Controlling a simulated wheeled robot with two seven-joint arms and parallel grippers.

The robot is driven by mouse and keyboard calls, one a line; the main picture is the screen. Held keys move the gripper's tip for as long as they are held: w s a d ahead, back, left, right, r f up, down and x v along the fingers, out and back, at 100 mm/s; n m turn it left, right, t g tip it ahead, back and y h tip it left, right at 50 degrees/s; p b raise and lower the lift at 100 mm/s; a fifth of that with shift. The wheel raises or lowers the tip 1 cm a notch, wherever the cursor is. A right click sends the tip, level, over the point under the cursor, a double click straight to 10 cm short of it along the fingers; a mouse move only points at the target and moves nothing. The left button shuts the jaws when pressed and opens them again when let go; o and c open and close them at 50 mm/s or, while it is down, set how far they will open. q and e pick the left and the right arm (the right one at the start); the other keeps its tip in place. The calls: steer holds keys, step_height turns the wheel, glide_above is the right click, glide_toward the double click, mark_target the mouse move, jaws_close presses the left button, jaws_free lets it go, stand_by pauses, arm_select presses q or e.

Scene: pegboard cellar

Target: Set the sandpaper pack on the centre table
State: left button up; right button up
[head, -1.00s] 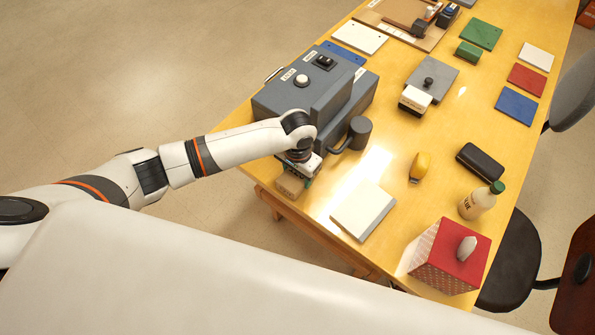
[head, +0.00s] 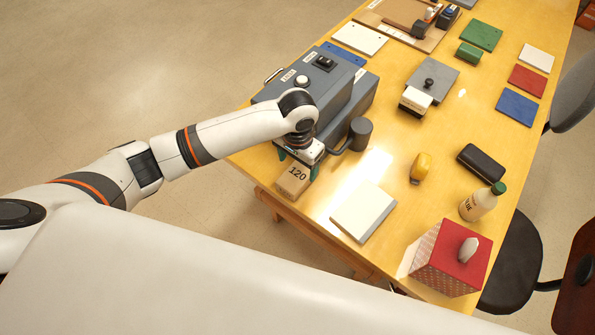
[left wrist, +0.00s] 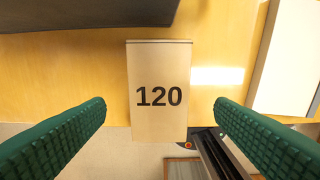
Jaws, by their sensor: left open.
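The sandpaper pack (head: 293,180) is a tan block marked 120. It lies on the near left edge of the yellow wooden table (head: 408,235), with part of it reaching the edge. My left gripper (head: 299,168) is open just above and behind the pack, its green fingers apart. In the left wrist view the pack (left wrist: 160,92) sits centred between the two green fingertips (left wrist: 160,112), with a gap on each side. My right gripper is not in view.
A grey machine (head: 312,90) and a dark mug (head: 360,133) stand close behind the gripper. A white-topped pad (head: 363,211) lies to the right. A yellow item (head: 420,167), a bottle (head: 481,202) and a red box (head: 450,258) stand farther right.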

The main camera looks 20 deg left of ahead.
mark_target(298, 175)
arm_select(q)
step_height(298, 175, up, 6)
steer(key=shift+s+d, duration=0.1)
stand_by(0.6)
